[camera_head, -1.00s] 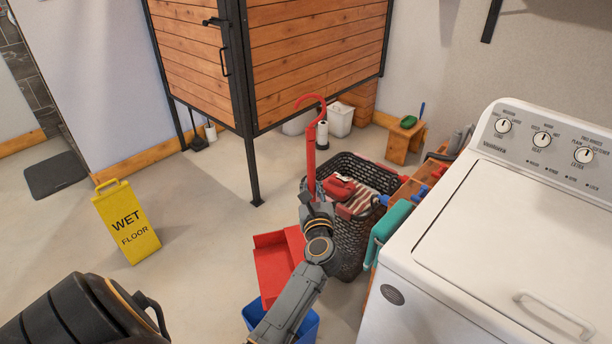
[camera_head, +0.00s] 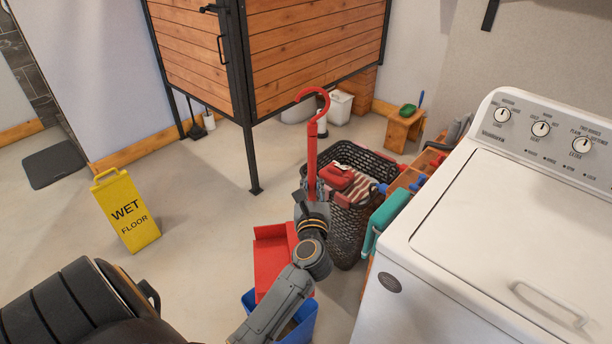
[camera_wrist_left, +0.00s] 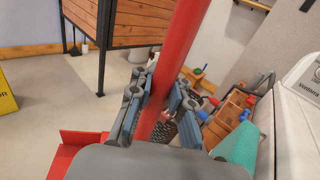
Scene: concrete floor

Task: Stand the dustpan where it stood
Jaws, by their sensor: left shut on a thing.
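The red dustpan (camera_head: 270,262) has a tall upright handle with a hook at the top. Its pan shows behind my left forearm, above a blue bin. My left gripper (camera_head: 316,196) is shut around the handle, below the hook. In the left wrist view the two finger pads of my left gripper (camera_wrist_left: 158,108) press on the red handle (camera_wrist_left: 178,55) from both sides. Part of the pan also shows at the lower left there. Whether the pan touches the floor or the bin is hidden by my arm. My right gripper is not in view.
A black laundry basket (camera_head: 348,235) with clothes stands just behind the handle. The blue bin (camera_head: 304,325) is in front of the pan. A white washer (camera_head: 480,230) fills the right. A yellow wet-floor sign (camera_head: 126,210) stands left, with clear floor between.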

